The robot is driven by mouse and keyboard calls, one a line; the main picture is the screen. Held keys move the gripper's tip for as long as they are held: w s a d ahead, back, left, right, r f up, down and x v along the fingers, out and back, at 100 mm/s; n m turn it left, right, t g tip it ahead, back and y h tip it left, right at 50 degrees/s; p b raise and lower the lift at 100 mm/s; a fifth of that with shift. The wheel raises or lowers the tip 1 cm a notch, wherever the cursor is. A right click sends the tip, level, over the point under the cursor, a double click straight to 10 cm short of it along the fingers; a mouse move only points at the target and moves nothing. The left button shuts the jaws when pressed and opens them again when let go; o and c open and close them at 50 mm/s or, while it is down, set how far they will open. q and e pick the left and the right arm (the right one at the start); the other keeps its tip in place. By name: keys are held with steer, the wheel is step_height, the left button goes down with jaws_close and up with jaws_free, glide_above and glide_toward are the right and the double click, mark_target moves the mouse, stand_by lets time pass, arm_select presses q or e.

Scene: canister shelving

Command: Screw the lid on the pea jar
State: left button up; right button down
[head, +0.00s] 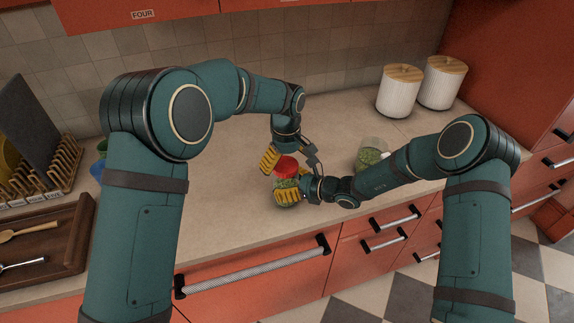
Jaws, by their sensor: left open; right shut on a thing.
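The pea jar (279,183) stands near the counter's front edge, with green contents showing through its clear side. The red lid (286,164) sits on top of its mouth; I cannot tell how tightly it is seated. My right gripper (288,194) is shut on the jar's body from the right, its yellow fingers covering much of the lower jar. My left gripper (287,165) is open and reaches down from above, its yellow fingers on either side of the lid. I cannot tell whether they touch the lid.
A clear container of peas (370,157) is right of the jar, partly behind my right arm. Two white canisters with wooden lids (398,91) stand at the back right. A dish rack (50,172) and wooden tray (45,240) are at left. The counter's middle (215,205) is clear.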

arm_select(q)
steer(key=shift+r, duration=1.6)
steer(key=shift+n, duration=0.3)
steer(key=n, duration=0.3)
steer(key=shift+w+r+n, duration=0.15)
steer(key=shift+r+n, duration=0.15)
steer(key=shift+r, duration=0.1)
steer(key=n, duration=0.3)
steer(key=shift+a+r, duration=0.1)
steer(key=shift+r, duration=0.25)
steer(key=n, duration=0.3)
steer(key=shift+w+r+n, duration=0.15)
steer(key=shift+r+n, duration=0.2)
steer(key=shift+n, duration=0.05)
steer(key=n, duration=0.2)
steer(key=r+n, duration=0.1)
steer(key=n, duration=0.1)
steer(key=shift+w+a+n, duration=0.1)
steer(key=shift+a+n, duration=0.05)
steer(key=shift+n, duration=0.15)
steer(key=shift+f, duration=0.2)
